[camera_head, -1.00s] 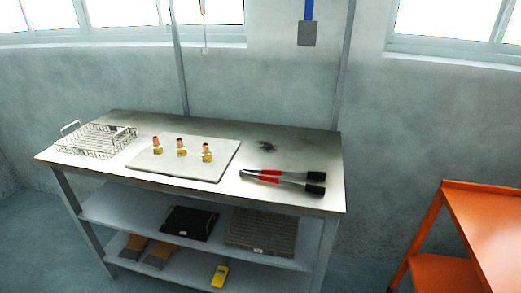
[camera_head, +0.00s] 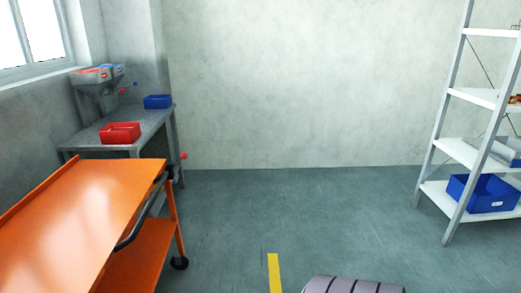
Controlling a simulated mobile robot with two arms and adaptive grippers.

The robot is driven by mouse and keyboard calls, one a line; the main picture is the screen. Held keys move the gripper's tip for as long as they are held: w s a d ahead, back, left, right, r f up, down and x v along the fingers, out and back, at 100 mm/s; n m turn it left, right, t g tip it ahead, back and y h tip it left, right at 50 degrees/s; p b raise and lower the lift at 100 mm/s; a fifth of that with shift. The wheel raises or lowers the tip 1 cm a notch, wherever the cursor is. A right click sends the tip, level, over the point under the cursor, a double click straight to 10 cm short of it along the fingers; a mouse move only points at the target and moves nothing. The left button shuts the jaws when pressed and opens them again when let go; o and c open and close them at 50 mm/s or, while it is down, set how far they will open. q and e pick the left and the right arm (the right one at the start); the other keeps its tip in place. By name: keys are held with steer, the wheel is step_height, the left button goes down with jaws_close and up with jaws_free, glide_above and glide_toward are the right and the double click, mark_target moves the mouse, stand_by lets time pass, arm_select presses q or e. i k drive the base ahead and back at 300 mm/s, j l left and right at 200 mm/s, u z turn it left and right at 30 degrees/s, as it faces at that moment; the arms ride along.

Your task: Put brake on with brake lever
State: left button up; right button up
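The orange trolley (camera_head: 85,215) stands at the lower left, with a flat top, a lower shelf (camera_head: 140,255), a dark curved handle (camera_head: 142,220) on its right side and black castors (camera_head: 180,263). A small red knob (camera_head: 184,156) shows just beyond the trolley's far right corner, close to the bench leg; I cannot tell which of them it belongs to. I cannot make out for certain which part is a brake lever.
A grey bench (camera_head: 150,125) with a red bin (camera_head: 120,133), a blue bin (camera_head: 158,101) and a grey machine (camera_head: 98,85) stands behind the trolley. A white shelf rack (camera_head: 455,150) is at the right. The floor between is clear, with a yellow stripe (camera_head: 273,272).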

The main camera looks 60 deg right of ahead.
mark_target(184, 155)
steer(key=z, duration=1.5)
steer(key=i+l, duration=0.15)
steer(key=i, duration=0.4)
steer(key=i+l, duration=0.2)
steer(key=i, duration=0.3)
steer(key=i+l+u, duration=0.1)
steer(key=i, duration=0.45)
steer(key=i+l, duration=0.25)
steer(key=i, duration=0.3)
steer(key=i+l, duration=0.2)
steer(key=i, duration=0.3)
